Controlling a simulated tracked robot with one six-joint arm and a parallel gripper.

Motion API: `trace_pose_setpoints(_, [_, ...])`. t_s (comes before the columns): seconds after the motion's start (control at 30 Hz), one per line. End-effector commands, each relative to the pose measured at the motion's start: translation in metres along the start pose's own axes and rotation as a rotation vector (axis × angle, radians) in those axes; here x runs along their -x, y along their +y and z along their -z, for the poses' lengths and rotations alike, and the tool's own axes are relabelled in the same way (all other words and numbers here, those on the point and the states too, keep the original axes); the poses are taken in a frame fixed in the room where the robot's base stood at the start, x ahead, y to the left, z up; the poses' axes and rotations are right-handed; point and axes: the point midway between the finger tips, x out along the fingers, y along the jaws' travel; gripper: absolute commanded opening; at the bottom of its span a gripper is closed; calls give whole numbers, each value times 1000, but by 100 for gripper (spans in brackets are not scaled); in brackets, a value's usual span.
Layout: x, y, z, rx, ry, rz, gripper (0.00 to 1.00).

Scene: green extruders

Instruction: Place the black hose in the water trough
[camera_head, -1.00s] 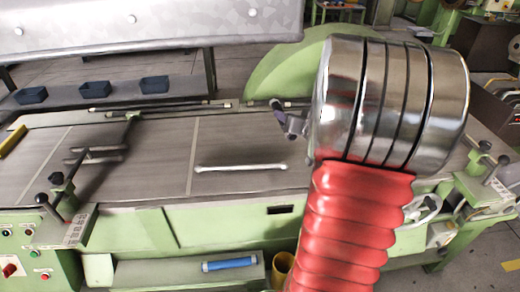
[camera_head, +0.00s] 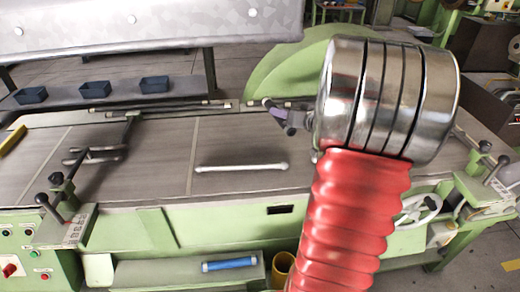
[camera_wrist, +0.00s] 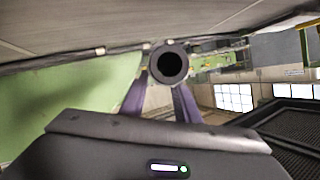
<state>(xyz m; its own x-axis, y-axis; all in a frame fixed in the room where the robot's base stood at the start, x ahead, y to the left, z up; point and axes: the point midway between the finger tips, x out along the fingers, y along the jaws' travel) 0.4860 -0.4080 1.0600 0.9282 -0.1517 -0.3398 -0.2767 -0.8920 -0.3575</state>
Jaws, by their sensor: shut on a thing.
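My gripper (camera_head: 272,108) has purple fingers and shows small in the head view, behind my red bellows arm, near the back edge of the green machine bed. In the wrist view the fingers (camera_wrist: 162,98) are shut on the black hose (camera_wrist: 168,64), seen end-on as a dark ring with a hollow centre. In the head view, the hose cannot be clearly told from the dark rods behind the gripper. A long galvanised metal body (camera_head: 150,25), perhaps the water trough, spans the top left, far from the gripper; its inside is hidden.
A whitish rod (camera_head: 241,167) lies on the grey machine bed (camera_head: 150,165). Dark rods (camera_head: 160,106) lie along its back edge. Several blue bins (camera_head: 95,88) stand on a shelf behind. Levers with black knobs (camera_head: 56,179) rise at the left. A blue roll (camera_head: 229,265) lies below.

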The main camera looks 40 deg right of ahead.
Motion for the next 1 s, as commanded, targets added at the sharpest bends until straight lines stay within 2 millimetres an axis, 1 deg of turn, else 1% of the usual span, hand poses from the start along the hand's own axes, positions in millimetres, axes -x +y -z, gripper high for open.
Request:
trace_pose_setpoints(0.03, [-7,-8,-1,10,-18,27,3])
trace_pose_setpoints(0.1, [-14,-16,-1,21,-39,55,3])
trace_pose_setpoints(0.2, [-19,-23,-2,28,-57,77,3])
trace_pose_setpoints(0.57, [-21,-24,-4,28,-62,83,3])
trace_pose_setpoints(0.67, [-24,-21,-11,25,-64,83,3])
trace_pose_setpoints(0.9, [-36,-8,-45,25,-65,82,3])
trace_pose_setpoints(1.0, [-40,-4,-54,26,-64,83,3])
